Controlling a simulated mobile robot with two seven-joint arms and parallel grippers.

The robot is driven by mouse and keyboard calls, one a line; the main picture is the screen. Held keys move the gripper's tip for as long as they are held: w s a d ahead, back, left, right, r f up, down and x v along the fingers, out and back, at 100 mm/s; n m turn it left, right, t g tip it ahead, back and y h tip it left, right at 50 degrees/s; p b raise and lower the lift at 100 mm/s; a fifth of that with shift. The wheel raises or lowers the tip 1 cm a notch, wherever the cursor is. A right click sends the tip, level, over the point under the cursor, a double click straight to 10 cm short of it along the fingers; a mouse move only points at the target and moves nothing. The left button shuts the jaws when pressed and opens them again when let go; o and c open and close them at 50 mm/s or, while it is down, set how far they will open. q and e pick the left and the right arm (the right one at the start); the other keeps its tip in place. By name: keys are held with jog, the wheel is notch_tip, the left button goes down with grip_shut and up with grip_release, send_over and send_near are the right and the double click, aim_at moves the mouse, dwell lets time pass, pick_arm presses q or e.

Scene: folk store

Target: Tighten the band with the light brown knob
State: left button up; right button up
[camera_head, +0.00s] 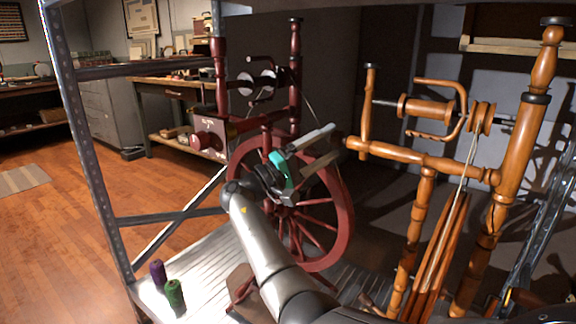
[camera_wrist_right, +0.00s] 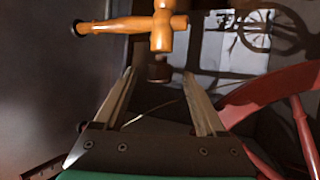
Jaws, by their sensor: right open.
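The light brown spinning wheel (camera_head: 430,160) stands at the right in the head view. A turned light brown knob (camera_head: 352,143) is at the left end of its horizontal bar. In the right wrist view a rounded brown end piece (camera_wrist_right: 158,70), apparently this knob, shows in shadow between the fingertips, below the orange-brown turned wood (camera_wrist_right: 162,28). My right gripper (camera_head: 333,143) is open and empty, just left of the knob in the head view. Its fingers (camera_wrist_right: 159,76) point at the knob; contact is not visible. A pale band (camera_head: 465,170) runs down from the flyer. My left gripper is out of view.
A dark red spinning wheel (camera_head: 335,235) stands close behind my right arm; its rim also shows in the wrist view (camera_wrist_right: 270,88). A metal shelf post (camera_head: 85,140) rises at left. Purple (camera_head: 158,272) and green (camera_head: 175,295) spools stand on the metal shelf. Wooden floor lies open beyond.

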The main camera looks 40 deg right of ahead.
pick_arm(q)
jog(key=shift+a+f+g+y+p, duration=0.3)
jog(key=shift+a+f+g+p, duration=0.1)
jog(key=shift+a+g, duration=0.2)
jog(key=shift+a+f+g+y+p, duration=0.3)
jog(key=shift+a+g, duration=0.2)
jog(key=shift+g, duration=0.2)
pick_arm(e)
jog(key=v, duration=1.3)
jog(key=shift+a, duration=0.35)
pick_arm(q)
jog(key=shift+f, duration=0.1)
pick_arm(e)
jog(key=shift+f, duration=0.1)
